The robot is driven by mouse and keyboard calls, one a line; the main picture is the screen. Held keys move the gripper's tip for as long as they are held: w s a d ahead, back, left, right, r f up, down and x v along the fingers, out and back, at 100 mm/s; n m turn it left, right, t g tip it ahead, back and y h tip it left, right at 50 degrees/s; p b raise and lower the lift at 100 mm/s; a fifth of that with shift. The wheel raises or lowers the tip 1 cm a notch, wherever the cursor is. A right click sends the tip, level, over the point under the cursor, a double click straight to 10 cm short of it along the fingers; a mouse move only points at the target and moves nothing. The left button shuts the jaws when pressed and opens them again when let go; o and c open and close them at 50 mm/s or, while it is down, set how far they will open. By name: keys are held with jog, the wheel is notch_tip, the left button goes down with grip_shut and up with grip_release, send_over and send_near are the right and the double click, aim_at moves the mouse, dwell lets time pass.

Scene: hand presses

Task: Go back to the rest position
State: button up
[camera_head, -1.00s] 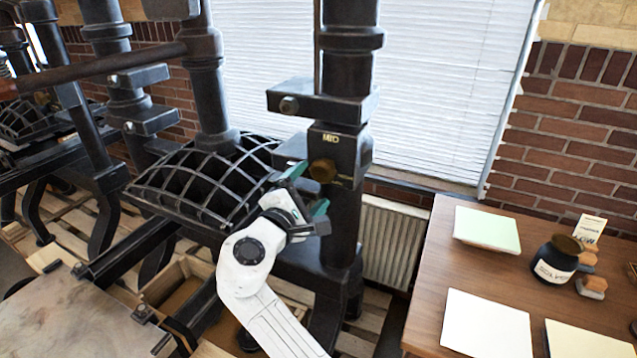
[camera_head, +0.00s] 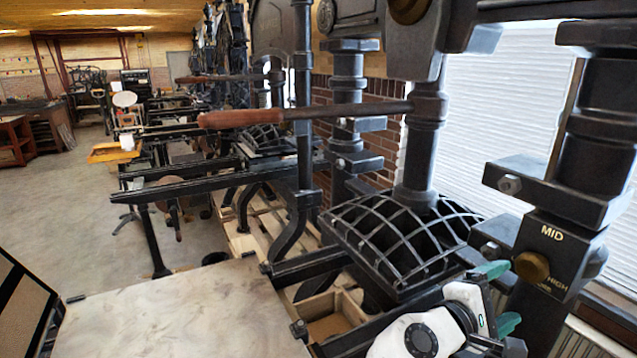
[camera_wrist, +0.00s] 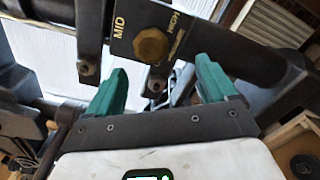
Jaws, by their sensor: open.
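My gripper (camera_head: 503,298) is at the lower right of the head view, with green fingers and a white wrist. It is open and empty, in front of the press column. The brass knob (camera_head: 532,266) on the dark block marked MID is just beyond the fingers. In the wrist view the knob (camera_wrist: 151,46) shows above and between the spread fingertips (camera_wrist: 160,85), with the words MID and HIGH around it. The knob looks apart from the fingers; the exact distance I cannot tell.
The black hand press with its ribbed platen (camera_head: 402,240) stands beside my gripper. Its long bar with a wooden handle (camera_head: 240,118) reaches out left. A pale flat bed (camera_head: 185,315) lies in front. Open concrete floor (camera_head: 60,210) is at the left.

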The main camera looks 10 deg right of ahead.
jog(key=s+d+f+m+g+y+b, duration=0.1)
jog(key=s+f+m+y, duration=0.25)
jog(key=s+f, duration=0.55)
jog(key=s+f+m+g+y, duration=0.15)
jog(key=s+f+y, duration=0.35)
jog(key=f, duration=0.8)
jog(key=s+a+f+m+y, duration=0.2)
jog(key=s+a+f, duration=0.1)
jog(key=s, duration=0.2)
jog(key=s+a+f+m+g+y, duration=0.1)
jog(key=s+a+f+m+y, duration=0.1)
jog(key=s, duration=0.4)
jog(key=s+a+f+m+g+y+b, duration=0.1)
jog(key=s+a+f+y, duration=0.3)
jog(key=s+f, duration=0.1)
jog(key=shift+s+m, duration=0.35)
jog(key=shift+m, duration=0.05)
jog(key=shift+g, duration=0.25)
